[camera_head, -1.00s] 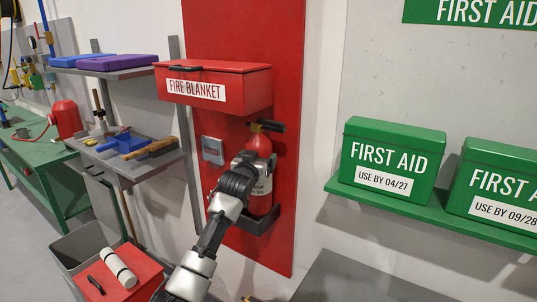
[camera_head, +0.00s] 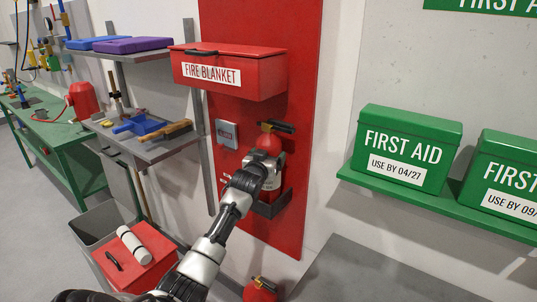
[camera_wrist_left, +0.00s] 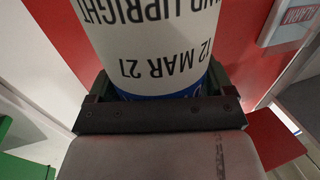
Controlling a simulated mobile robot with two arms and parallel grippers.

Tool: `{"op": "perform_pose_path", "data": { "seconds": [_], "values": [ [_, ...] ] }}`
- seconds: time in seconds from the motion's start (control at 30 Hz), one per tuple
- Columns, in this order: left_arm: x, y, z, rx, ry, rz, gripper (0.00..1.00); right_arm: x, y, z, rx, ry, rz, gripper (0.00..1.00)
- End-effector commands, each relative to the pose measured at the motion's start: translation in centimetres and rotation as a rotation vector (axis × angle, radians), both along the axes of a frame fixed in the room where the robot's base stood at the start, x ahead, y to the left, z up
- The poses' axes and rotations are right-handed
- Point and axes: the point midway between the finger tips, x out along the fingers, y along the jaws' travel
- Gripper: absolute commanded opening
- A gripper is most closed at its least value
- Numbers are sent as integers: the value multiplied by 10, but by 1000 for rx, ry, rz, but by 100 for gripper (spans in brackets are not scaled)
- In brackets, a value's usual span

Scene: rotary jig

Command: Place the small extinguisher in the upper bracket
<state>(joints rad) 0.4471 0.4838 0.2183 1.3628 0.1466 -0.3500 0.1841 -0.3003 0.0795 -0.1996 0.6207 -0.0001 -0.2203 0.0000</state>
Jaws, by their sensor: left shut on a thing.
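The small red extinguisher (camera_head: 268,143), with a black handle and white label, is upright against the red panel, beneath the fire blanket box. Its lower end is at the dark upper bracket (camera_head: 271,207), behind the bracket's front lip; whether it rests on the bottom is hidden. My left gripper (camera_head: 268,172) is shut around the extinguisher's body from the front. In the left wrist view the white label (camera_wrist_left: 150,45) fills the middle, its text upside down, between the dark jaws. My right gripper is not in view.
The red fire blanket box (camera_head: 230,73) juts out above the extinguisher. A grey alarm plate (camera_head: 227,134) is just left. Another red extinguisher (camera_head: 261,290) is low down below the panel. A green shelf (camera_head: 430,203) with first aid boxes stands to the right.

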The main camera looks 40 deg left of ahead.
Motion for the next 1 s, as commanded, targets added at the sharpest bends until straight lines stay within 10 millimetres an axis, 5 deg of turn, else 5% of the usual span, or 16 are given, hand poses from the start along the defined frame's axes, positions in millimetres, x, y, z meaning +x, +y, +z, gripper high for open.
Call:
{"op": "perform_pose_path", "data": {
  "seconds": [0.17, 0.53, 1.0],
  "values": [
    [0, 0, 0, 0, 0, 0, 100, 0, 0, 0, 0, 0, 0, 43],
    [-9, -4, -1, 0, 0, -2, 100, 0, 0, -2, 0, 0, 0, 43],
    [-86, -34, -2, 1, 0, -1, 100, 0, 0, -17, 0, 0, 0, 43]
  ]
}}
